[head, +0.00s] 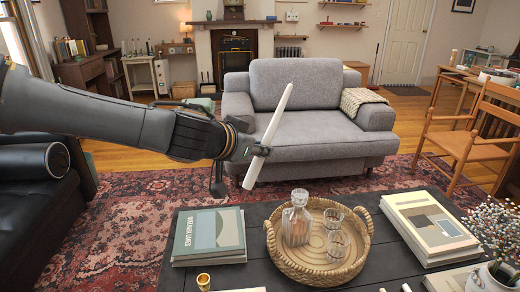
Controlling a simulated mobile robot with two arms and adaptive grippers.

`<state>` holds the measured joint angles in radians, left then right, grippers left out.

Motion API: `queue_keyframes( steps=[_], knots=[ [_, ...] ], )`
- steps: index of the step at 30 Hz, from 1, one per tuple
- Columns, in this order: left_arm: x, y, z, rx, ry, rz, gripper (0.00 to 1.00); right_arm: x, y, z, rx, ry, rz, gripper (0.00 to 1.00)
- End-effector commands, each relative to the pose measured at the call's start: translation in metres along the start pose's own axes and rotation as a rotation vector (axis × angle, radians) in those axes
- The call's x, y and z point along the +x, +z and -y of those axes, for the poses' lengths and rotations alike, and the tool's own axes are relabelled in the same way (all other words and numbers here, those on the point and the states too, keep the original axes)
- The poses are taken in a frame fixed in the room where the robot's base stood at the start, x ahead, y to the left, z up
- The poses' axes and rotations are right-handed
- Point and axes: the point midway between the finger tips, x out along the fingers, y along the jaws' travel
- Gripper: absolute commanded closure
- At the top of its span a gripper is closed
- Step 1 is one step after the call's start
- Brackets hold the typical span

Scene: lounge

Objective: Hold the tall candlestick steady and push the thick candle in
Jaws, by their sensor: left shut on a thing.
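My left gripper (259,150) reaches in from the left and is shut on a long white candle (277,114). It grips the candle around its middle, in the air above the far edge of the dark table. The candle is tilted, its top leaning right. A small brass cup-like piece (203,281) shows at the bottom edge. It may be the top of a candlestick; its lower part is cut off by the frame. The candle is well apart from it. My right gripper is not in view.
The dark coffee table (254,212) holds a wicker tray (318,277) with a glass decanter (297,220) and two tumblers, a green book (209,235), stacked books (432,225) and a flower vase (492,279).

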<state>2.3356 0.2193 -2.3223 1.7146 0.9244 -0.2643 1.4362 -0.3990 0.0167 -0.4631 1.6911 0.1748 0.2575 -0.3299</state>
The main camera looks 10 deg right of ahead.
Motion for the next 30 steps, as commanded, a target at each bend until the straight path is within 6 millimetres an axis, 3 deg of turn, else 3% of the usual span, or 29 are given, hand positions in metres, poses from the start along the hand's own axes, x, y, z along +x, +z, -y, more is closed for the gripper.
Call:
queue_keyframes(
  steps=[8,13,17,24,30],
  knots=[
    [-0.023,0.015,-0.007,0.090,0.300,-0.188,1.00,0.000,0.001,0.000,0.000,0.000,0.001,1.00],
    [-0.048,0.034,-0.023,0.140,0.529,-0.322,1.00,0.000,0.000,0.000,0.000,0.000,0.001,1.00],
    [-0.070,0.059,-0.039,0.161,0.703,-0.408,1.00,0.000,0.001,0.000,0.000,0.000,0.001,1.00],
    [-0.117,0.120,-0.068,0.173,0.999,-0.524,1.00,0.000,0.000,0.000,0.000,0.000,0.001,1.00],
    [-0.140,0.150,-0.078,0.177,1.125,-0.559,1.00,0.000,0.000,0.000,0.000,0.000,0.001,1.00]
  ],
)
